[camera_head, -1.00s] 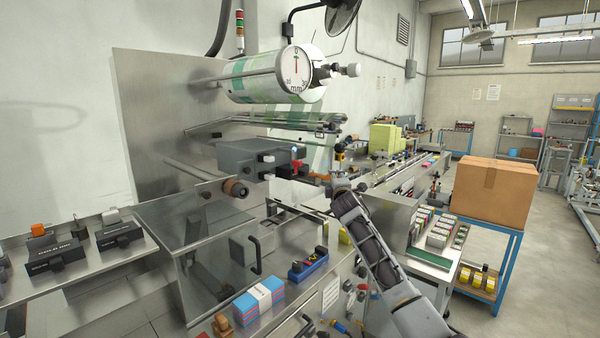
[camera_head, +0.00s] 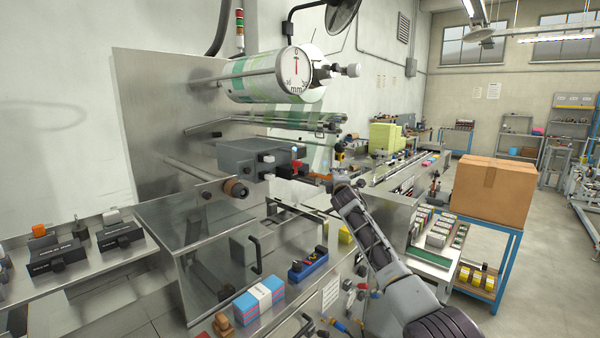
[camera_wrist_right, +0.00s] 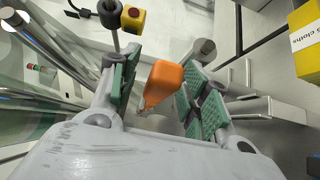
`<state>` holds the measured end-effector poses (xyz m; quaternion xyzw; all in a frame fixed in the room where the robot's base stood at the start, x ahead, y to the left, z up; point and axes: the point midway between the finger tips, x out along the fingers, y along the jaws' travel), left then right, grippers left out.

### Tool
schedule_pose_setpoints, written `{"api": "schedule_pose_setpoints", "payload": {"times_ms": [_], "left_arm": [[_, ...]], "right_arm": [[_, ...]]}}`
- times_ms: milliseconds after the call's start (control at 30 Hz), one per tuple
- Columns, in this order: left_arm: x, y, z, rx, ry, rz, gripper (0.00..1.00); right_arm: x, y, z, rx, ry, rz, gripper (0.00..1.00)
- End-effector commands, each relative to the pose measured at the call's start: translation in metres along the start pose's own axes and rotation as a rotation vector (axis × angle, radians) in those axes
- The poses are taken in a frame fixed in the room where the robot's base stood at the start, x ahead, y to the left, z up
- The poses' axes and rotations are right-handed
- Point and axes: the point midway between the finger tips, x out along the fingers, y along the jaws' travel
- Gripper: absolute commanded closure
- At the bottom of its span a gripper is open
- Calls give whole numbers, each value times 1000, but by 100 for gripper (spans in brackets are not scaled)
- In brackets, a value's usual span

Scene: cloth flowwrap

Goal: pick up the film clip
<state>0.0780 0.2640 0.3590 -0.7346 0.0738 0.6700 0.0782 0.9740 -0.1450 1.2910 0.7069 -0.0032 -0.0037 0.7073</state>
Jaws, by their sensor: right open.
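An orange piece with a small metal tip, which looks like the film clip (camera_wrist_right: 165,80), shows in the right wrist view between the green-padded fingers of my right gripper (camera_wrist_right: 162,88). The fingers are spread to either side of it, with a visible gap on the right; whether the left finger touches it I cannot tell. In the head view, the orange film clip (camera_head: 321,177) is small, beside my right gripper (camera_head: 333,181), at the right end of the grey box on the machine. My left gripper is not in view.
A film roll with a dial (camera_head: 297,70) is above. A yellow-and-black button (camera_wrist_right: 134,18) and a metal post (camera_wrist_right: 203,50) stand near the fingers. A cardboard box (camera_head: 492,190) stands at right.

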Motion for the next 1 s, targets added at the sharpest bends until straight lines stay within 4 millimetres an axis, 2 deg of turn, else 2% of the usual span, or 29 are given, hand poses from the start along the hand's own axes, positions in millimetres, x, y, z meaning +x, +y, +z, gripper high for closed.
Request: {"api": "schedule_pose_setpoints", "payload": {"times_ms": [600, 900, 967, 1000], "left_arm": [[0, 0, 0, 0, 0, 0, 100], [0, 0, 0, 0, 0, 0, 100], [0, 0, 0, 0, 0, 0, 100], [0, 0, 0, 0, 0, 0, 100]], "right_arm": [[2, 0, 0, 0, 1, 0, 54], [2, 0, 0, 0, 1, 0, 92], [2, 0, 0, 0, 1, 0, 100], [2, 0, 0, 0, 1, 0, 100]]}}
